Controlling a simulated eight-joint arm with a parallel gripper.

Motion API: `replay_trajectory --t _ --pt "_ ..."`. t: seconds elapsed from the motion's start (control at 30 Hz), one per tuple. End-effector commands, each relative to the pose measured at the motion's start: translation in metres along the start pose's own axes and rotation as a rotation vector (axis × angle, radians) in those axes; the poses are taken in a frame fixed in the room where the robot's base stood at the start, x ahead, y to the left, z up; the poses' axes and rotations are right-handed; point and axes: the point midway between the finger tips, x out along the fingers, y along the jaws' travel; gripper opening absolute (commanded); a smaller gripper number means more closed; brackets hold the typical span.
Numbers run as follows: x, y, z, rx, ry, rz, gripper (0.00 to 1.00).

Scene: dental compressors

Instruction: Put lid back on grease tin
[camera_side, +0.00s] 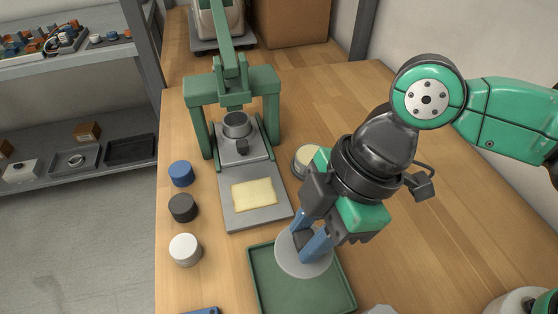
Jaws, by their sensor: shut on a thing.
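The lid (287,262) is a pale grey disc over the back part of the green tray, overlapping its far rim. My gripper (304,245) points down at the lid, its two blue fingers shut on a dark knob at the lid's middle. I cannot tell whether the lid touches the tray or hangs just above it. The grease tin (305,160) is a round, open metal tin with cream-coloured grease. It stands on the bench behind my gripper, and its right side is partly hidden by the gripper.
The green tray (262,297) lies at the front. A green press (233,85) with a grey base plate and a yellowish pad (254,194) stands left of the tin. Blue (181,173), black (183,208) and white (185,249) round pieces line the left edge. Bench behind the tin is clear.

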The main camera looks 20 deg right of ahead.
Motion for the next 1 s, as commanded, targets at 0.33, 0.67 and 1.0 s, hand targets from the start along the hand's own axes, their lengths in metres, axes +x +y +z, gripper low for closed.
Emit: replay_trajectory --t 0.33,0.67,1.0 --pt "-0.066 0.000 -0.027 0.000 0.000 0.000 0.00" --pt "-0.089 0.011 -0.036 0.003 -0.003 0.002 0.00" --pt "-0.062 0.120 0.008 0.012 -0.012 0.004 0.00"
